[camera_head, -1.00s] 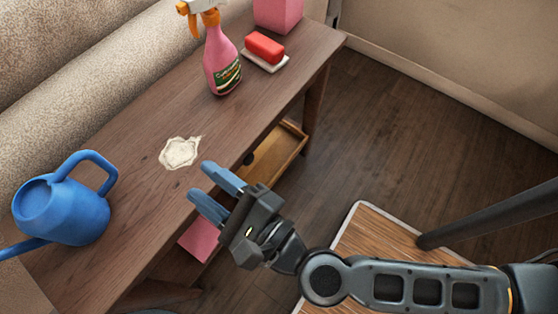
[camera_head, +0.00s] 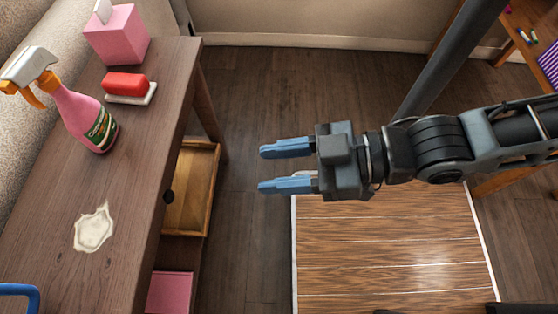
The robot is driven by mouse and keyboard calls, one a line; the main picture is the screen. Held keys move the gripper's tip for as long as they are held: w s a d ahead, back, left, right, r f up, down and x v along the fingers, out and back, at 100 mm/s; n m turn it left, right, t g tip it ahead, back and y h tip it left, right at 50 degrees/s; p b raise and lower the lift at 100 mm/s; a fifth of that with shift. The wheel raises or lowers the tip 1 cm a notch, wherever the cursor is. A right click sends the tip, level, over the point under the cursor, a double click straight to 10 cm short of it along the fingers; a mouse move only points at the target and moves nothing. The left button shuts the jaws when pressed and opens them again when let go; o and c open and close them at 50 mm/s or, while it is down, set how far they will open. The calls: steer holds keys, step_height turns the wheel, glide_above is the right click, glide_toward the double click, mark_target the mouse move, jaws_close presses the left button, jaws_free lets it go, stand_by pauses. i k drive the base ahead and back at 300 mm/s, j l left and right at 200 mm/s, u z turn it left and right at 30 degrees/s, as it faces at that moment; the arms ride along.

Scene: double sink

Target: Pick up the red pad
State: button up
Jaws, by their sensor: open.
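The red pad (camera_head: 126,82) is a small red block with rounded edges. It lies on a white dish (camera_head: 148,96) near the far end of the dark wooden table (camera_head: 150,190). My gripper (camera_head: 262,168) has blue fingers, spread apart with nothing between them. It hangs over the floor to the right of the table, pointing left, and is lower in the picture than the red pad and well apart from it.
A pink spray bottle (camera_head: 88,118) stands left of the dish, with a pink box (camera_head: 116,36) behind it. A pale spill (camera_head: 94,229) lies on the tabletop. An open wooden drawer (camera_head: 192,190) sticks out below the table edge. A wood-patterned mat (camera_head: 390,250) lies on the floor.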

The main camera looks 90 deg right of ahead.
mark_target(136, 89)
steer(key=z, duration=2.2)
steer(key=u, duration=1.6)
steer(key=l+u, duration=0.15)
steer(key=l, duration=0.4)
steer(key=l+u, duration=0.2)
steer(key=l, duration=0.35)
steer(key=k+l+u, duration=0.15)
steer(key=l, duration=0.35)
